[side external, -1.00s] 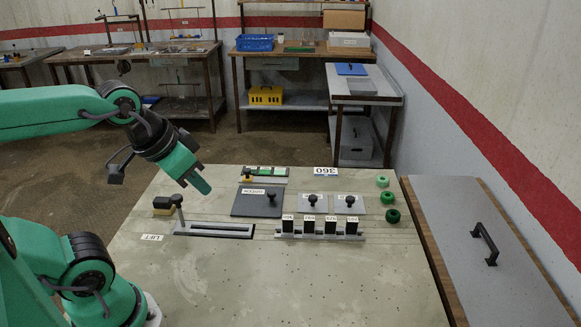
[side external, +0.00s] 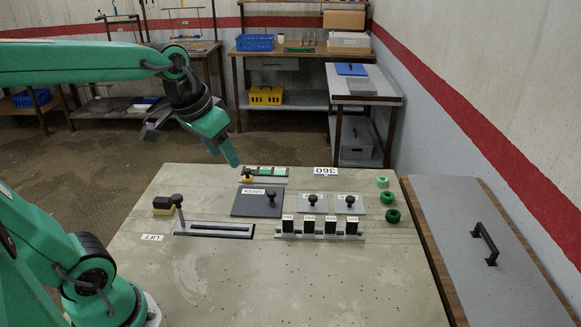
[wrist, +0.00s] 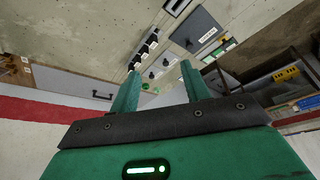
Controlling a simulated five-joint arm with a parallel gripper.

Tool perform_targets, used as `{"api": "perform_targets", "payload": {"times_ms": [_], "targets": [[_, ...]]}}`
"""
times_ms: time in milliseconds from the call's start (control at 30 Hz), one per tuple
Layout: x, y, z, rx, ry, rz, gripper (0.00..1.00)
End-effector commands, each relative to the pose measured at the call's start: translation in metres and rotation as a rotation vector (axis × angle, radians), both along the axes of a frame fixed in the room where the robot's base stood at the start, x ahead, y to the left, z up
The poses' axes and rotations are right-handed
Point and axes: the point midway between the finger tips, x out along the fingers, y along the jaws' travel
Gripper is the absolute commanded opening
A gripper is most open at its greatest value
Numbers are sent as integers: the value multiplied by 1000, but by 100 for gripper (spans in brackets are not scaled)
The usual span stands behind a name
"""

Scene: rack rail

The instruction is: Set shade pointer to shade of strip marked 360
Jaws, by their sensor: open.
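My gripper (side external: 230,158) is above the far left part of the bench, near the shade scale (side external: 266,170), a dark strip with green patches. In the wrist view my gripper (wrist: 160,85) shows two green fingers, open and apart with nothing between them. A yellow block with a dark knob (side external: 247,177), apparently the shade pointer, sits at the scale's left end.
A dark knobbed plate (side external: 256,204) and two light knobbed plates (side external: 314,201) lie between scale and rack. A slotted rail (side external: 215,230) with an upright knob is at left. The bench's front is clear.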

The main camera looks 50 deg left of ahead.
Motion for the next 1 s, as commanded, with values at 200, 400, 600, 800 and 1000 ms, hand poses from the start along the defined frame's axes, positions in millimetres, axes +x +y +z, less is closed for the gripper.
{"api": "perform_targets", "payload": {"times_ms": [200, 400, 600, 800, 1000], "targets": [[41, 23, 2, -3, 56, 44, 47], [76, 48, -2, -8, 104, 84, 47], [110, 76, -14, -17, 151, 123, 47], [141, 107, -32, -28, 199, 160, 47], [168, 141, -58, -42, 246, 199, 47]]}}
